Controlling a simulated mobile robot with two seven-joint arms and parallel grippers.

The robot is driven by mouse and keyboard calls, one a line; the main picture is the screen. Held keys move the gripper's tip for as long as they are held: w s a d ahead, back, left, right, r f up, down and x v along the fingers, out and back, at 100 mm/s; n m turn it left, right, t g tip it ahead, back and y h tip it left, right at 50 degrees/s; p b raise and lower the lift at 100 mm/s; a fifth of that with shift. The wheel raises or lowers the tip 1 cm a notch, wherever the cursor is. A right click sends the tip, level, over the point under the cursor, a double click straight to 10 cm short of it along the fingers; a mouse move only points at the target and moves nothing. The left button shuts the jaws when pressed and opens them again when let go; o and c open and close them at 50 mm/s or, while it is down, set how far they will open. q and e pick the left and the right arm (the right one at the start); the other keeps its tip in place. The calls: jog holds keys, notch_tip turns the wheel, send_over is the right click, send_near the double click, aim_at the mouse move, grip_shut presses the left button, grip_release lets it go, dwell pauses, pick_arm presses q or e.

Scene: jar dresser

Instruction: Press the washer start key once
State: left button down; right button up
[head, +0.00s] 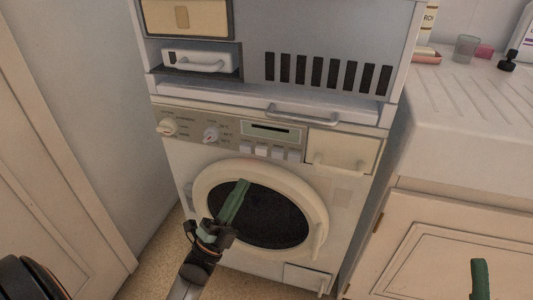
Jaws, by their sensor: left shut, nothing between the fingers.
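The white washer (179,158) stands ahead under a grey cabinet unit. Its control panel has two round knobs, a dark display slot (272,129) and a row of small pale keys (262,151) below it. I cannot tell from the labels which key is start. My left gripper (241,187) is shut and empty, its green fingers pointing up in front of the round door, below the keys and apart from them in the picture. My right gripper (480,279) shows only as a green finger at the lower right edge; its jaw state cannot be told.
A grey cabinet (330,45) with vent slots and a pull handle sits above the washer. A counter (470,110) with bottles and a cup stands at the right, over a panelled cupboard. A cream door (55,170) is at the left. Some floor shows between.

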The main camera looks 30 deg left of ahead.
aim_at(262, 151)
pick_arm(q)
jog(key=shift+y, duration=0.3)
jog(key=w+b, duration=0.1)
jog(key=w, duration=0.1)
jog(key=w+a+b, duration=0.1)
jog(key=w, duration=0.1)
jog(key=w+b, duration=0.1)
jog(key=w, duration=0.1)
jog(key=shift+w+a+f, duration=0.15)
jog(key=shift+w+a, duration=0.2)
jog(key=shift+w, duration=0.05)
jog(key=shift+w+a+b, duration=0.2)
jog(key=shift+w+b, duration=0.2)
jog(key=shift+w, duration=0.5)
pick_arm(e)
jog(key=shift+m, duration=0.4)
jog(key=shift+w+a+f, duration=0.1)
jog(key=shift+a+f, duration=0.05)
jog(key=shift+f, duration=0.85)
jog(key=shift+a+f, duration=0.1)
jog(key=shift+f, duration=0.9)
jog(key=shift+d, duration=0.1)
pick_arm(q)
jog(key=shift+w, duration=0.15)
pick_arm(e)
jog(key=shift+f, duration=0.15)
